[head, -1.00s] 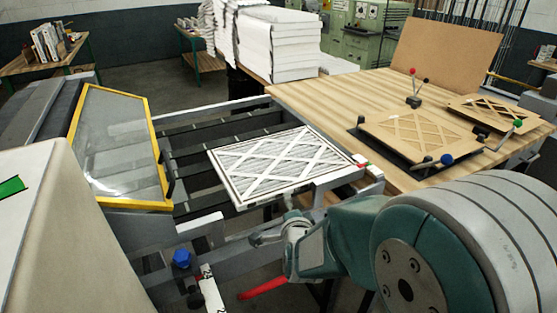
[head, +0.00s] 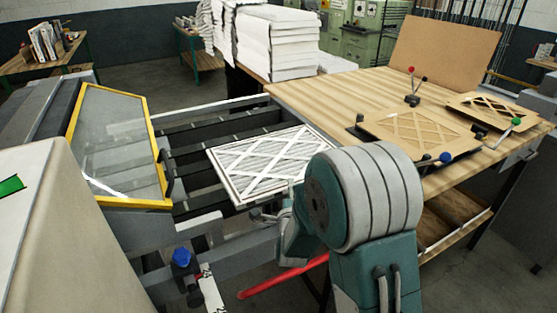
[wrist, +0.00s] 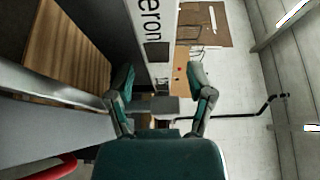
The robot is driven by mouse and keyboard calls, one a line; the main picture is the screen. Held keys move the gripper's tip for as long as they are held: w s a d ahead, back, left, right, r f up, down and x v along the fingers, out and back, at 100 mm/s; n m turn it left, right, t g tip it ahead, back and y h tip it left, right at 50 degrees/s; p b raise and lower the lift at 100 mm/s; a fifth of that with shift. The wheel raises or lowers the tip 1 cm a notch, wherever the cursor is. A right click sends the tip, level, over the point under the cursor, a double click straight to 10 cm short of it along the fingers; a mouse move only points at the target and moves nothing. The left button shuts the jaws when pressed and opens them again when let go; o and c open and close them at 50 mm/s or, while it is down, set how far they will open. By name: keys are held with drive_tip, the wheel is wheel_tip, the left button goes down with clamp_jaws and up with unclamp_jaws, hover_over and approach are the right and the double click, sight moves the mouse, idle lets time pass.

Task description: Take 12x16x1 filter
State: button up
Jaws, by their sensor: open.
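The filter (head: 262,160), a white pleated panel with a crisscross cardboard lattice, lies flat on the dark slatted conveyor. My arm covers its right front corner in the head view. My gripper (wrist: 161,88) is open in the wrist view, with its two fingers apart. In the head view it shows only partly, near the filter's front edge. Beyond the fingers in the wrist view is a white strip with dark lettering (wrist: 142,28); I cannot tell whether it belongs to the filter. No filter is held.
A wooden table (head: 335,100) to the right holds cardboard lattice frames (head: 418,136) on fixtures with knobbed levers. A yellow-framed clear guard (head: 118,145) stands left of the conveyor. White stacks (head: 278,45) stand behind. A red bar (head: 283,276) lies below my arm.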

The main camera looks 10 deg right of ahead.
drive_tip(key=w, duration=0.3)
drive_tip(key=shift+w+d, duration=0.15)
drive_tip(key=shift+d, duration=0.2)
drive_tip(key=shift+f, duration=0.1)
clamp_jaws()
